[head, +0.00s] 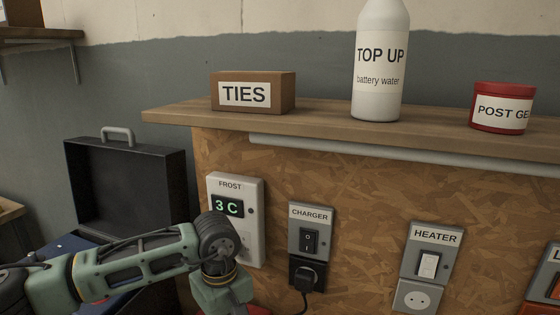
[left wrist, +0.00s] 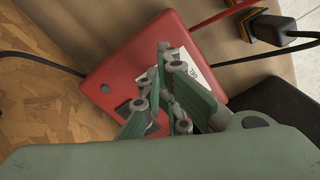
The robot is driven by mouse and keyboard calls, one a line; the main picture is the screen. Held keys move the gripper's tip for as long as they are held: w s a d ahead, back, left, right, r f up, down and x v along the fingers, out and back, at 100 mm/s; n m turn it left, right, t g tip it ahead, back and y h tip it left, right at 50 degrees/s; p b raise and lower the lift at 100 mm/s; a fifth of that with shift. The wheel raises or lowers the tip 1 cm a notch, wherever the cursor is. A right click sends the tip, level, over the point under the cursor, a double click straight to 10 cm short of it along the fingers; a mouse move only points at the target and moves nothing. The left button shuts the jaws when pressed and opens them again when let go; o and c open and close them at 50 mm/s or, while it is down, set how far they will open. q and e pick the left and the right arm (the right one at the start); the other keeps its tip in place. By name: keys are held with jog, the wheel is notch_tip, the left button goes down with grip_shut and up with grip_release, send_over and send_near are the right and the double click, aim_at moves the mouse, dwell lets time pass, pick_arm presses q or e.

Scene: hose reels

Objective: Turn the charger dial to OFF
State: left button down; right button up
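A red box (left wrist: 115,75) with a white label (left wrist: 200,75) lies below my left gripper (left wrist: 166,62) in the left wrist view. My left gripper's fingers converge over the middle of the box and cover part of its face and label. No dial shows clearly; I cannot tell whether the fingers touch one or how far they are closed. In the head view my left wrist (head: 222,285) points down at the bottom edge, fingers out of frame. The wall plate marked CHARGER (head: 311,215) carries a black rocker switch (head: 309,240), not a dial. My right gripper is not in view.
A black plug (head: 307,278) sits below the CHARGER plate. A FROST unit (head: 249,190) reading 3 C and a HEATER switch plate (head: 433,236) are beside it. An open black case (head: 125,185) stands at left. Red and black cables run around the red box.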

pick_arm(q)
jog(key=shift+d+f, duration=0.1)
jog(key=shift+d, duration=0.25)
jog(key=shift+r, duration=0.3)
notch_tip(320, 180, up, 6)
jog(key=shift+f+p, duration=0.25)
jog(key=shift+p, duration=0.65)
jog(key=shift+s+a, duration=0.1)
